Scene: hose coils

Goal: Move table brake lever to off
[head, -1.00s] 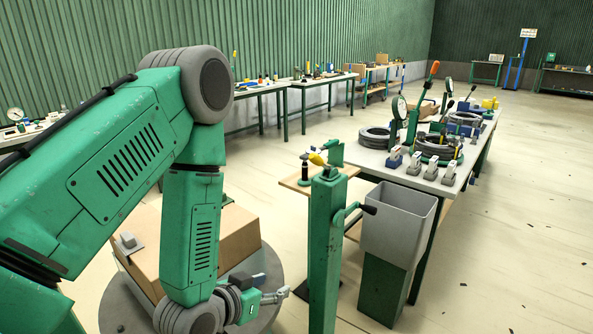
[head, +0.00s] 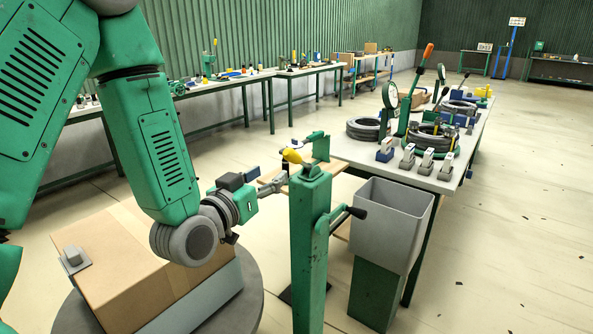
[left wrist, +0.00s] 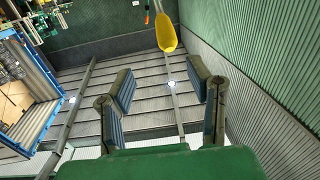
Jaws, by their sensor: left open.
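A green post (head: 309,250) stands in front of me at the centre of the head view. A lever with a yellow grip (head: 293,156) is at its top, and a crank-like lever with a black knob (head: 355,212) is on its right side. I cannot tell from labels which is the table brake lever. My left gripper (head: 278,182) is just left of the post top, slightly below the yellow grip. In the left wrist view, my gripper's fingers (left wrist: 164,88) are apart and empty, with the yellow grip (left wrist: 166,34) beyond them. My right gripper is not in view.
A cardboard box (head: 140,265) sits on a round grey turntable (head: 248,312) at lower left. A grey bin (head: 393,225) stands right of the post. Behind it a long bench (head: 350,150) holds hose coils (head: 368,130) and tools. Open floor lies to the right.

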